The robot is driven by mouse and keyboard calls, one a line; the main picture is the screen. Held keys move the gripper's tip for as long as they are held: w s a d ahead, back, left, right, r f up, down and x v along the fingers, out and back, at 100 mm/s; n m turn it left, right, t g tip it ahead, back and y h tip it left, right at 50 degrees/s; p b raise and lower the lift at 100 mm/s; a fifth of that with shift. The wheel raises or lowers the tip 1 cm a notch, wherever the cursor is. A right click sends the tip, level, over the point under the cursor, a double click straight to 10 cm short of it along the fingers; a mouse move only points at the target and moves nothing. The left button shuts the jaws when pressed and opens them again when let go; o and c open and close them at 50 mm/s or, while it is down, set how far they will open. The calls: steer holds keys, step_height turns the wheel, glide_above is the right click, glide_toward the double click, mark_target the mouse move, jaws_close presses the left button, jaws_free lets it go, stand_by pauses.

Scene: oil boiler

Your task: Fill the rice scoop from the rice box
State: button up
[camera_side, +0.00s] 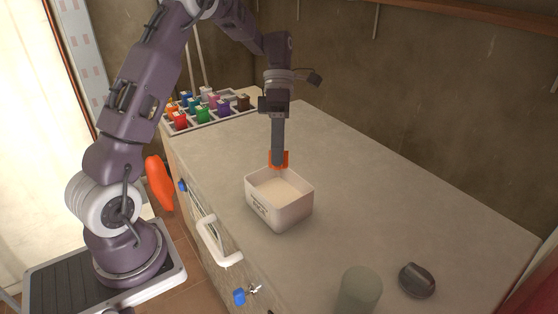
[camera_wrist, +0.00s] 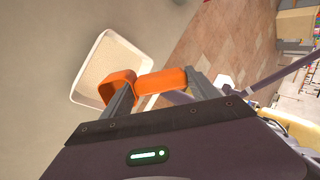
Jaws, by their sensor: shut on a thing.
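The rice box (camera_side: 287,212) is a white open box with dark lettering on its front, standing on the grey counter. Pale rice (camera_side: 280,188) lies inside it. It also shows in the wrist view (camera_wrist: 84,93), with the rice in it. My gripper (camera_side: 278,158) points down above the box's far rim and is shut on the orange rice scoop (camera_side: 287,159). In the wrist view the scoop (camera_wrist: 117,84) overlaps one edge of the box, its handle (camera_wrist: 160,80) between my fingers (camera_wrist: 155,92). I cannot tell if the scoop touches the rice or holds any.
A divided tray (camera_side: 232,113) of colourful bottles stands at the counter's back left. A greenish cup (camera_side: 359,291) and a dark rounded object (camera_side: 417,280) are at the front right. The counter (camera_side: 370,190) right of the box is clear. A white handle (camera_side: 216,243) juts from the counter front.

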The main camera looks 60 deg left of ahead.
steer(key=shift+w+a+f+g+h, duration=0.15)
steer(key=shift+w+a+g+h, duration=0.1)
steer(key=shift+a+g+h, duration=0.2)
step_height(320, 180, down, 8)
steer(key=shift+d+f, duration=0.2)
steer(key=shift+f, duration=0.05)
steer(key=shift+s, duration=0.1)
stand_by(1.4)
steer(key=shift+s+d+t+y, duration=0.5)
steer(key=shift+d+t+y, duration=0.2)
steer(key=shift+t+y, duration=0.2)
steer(key=shift+s+d+r+t+y, duration=0.15)
steer(key=shift+d+r+t+y, duration=0.2)
steer(key=shift+r, duration=0.4)
steer(key=shift+s+d+r+t+y, duration=0.1)
steer(key=shift+s+r+t+y, duration=0.1)
steer(key=shift+r+y, duration=0.45)
steer(key=shift+s+d+r+t+y, duration=0.15)
steer(key=shift+d+r+t+y, duration=0.1)
steer(key=shift+r, duration=0.6)
